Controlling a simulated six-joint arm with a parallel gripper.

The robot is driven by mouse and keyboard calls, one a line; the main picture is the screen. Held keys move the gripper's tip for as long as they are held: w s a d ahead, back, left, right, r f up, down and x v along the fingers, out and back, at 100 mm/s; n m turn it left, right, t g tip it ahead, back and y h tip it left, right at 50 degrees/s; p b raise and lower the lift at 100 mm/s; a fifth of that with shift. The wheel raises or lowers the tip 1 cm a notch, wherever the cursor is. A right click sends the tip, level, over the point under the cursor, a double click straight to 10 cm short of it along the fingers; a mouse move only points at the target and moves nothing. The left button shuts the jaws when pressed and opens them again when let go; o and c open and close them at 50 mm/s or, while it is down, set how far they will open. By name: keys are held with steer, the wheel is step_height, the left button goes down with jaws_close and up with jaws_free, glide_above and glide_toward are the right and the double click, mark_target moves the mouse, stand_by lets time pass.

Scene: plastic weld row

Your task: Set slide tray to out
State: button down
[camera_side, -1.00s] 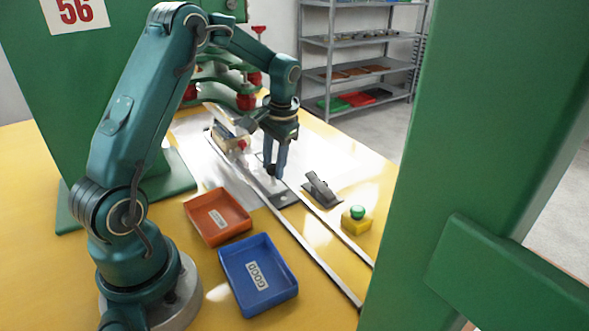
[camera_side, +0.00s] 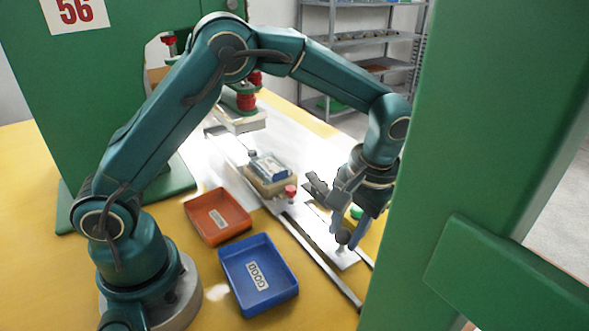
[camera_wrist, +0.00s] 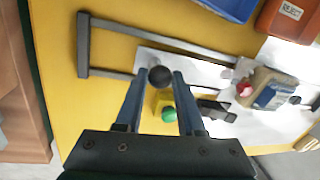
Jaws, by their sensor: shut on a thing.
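The slide tray (camera_side: 347,258) is a pale metal plate between two rails (camera_side: 318,262). It carries a beige fixture block (camera_side: 270,185) with a blue-topped part (camera_side: 269,167) and a red knob (camera_side: 291,190). In the side view it stands out in front of the press head (camera_side: 240,120). My gripper (camera_side: 350,240) is at the tray's near end, shut on its dark round knob (camera_side: 342,237). The wrist view shows the knob (camera_wrist: 160,76) between the fingertips of my gripper (camera_wrist: 161,75). The tray plate (camera_wrist: 198,70) reaches back from it to the fixture block (camera_wrist: 268,88).
A crossbar (camera_wrist: 83,45) closes the rails' near end, with open space between it and the tray. An orange bin (camera_side: 218,217) and a blue bin (camera_side: 258,272) stand left of the rails. A green button (camera_wrist: 169,114) and a dark pedal-like lever (camera_wrist: 215,110) lie beside them.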

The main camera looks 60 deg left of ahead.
steer(key=shift+w+d, duration=0.1)
steer(key=shift+d, duration=3.1)
steer(key=shift+d, duration=0.1)
steer(key=c, duration=0.5)
jaws_free()
steer(key=shift+r, duration=0.1)
steer(key=shift+d+r, duration=0.2)
steer(key=shift+r, duration=1.05)
steer(key=shift+d+r, duration=0.2)
steer(key=shift+r, duration=1)
